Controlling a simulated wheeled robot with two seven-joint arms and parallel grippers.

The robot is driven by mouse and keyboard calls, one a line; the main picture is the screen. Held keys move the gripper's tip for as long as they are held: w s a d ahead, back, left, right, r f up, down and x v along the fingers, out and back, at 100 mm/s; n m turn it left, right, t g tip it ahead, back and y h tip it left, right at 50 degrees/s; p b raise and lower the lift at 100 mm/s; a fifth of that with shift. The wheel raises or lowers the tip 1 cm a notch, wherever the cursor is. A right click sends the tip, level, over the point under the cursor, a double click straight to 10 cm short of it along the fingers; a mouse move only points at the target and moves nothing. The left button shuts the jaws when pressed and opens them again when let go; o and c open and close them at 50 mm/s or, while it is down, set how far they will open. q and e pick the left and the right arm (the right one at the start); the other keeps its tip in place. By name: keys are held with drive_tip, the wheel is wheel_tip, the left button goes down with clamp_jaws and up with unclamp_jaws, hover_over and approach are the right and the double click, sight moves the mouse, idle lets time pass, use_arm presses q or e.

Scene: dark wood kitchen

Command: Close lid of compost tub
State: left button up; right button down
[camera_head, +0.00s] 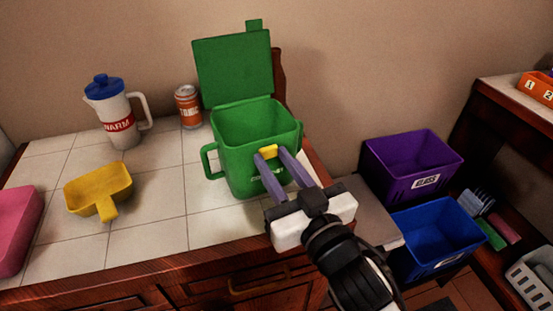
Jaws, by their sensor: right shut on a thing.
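The green compost tub (232,174) stands upright on the tiled counter. Its lid (233,70) is open, raised roughly upright at the back rim, with a small tab on its top edge. The tub has a loop handle on its left side, and its inside looks empty as far as I can see. My right gripper (267,157) reaches in from the lower right to the tub's front rim. I cannot tell whether this piece is part of the tub. My left gripper is not in view.
A white pitcher (118,117) with blue lid, an orange can (188,107), a yellow scoop (97,190) and a pink container (15,228) stand left of the tub. Purple (392,182) and blue (413,249) bins are lower right. Tiles before the scoop are clear.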

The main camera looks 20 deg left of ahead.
drive_tip(key=c, duration=1.4)
unclamp_jaws()
drive_tip(key=shift+o, duration=0.2)
drive_tip(key=b+v, duration=0.1)
drive_tip(key=v, duration=0.9)
drive_tip(key=shift+s+d, duration=0.1)
drive_tip(key=shift+s, duration=0.1)
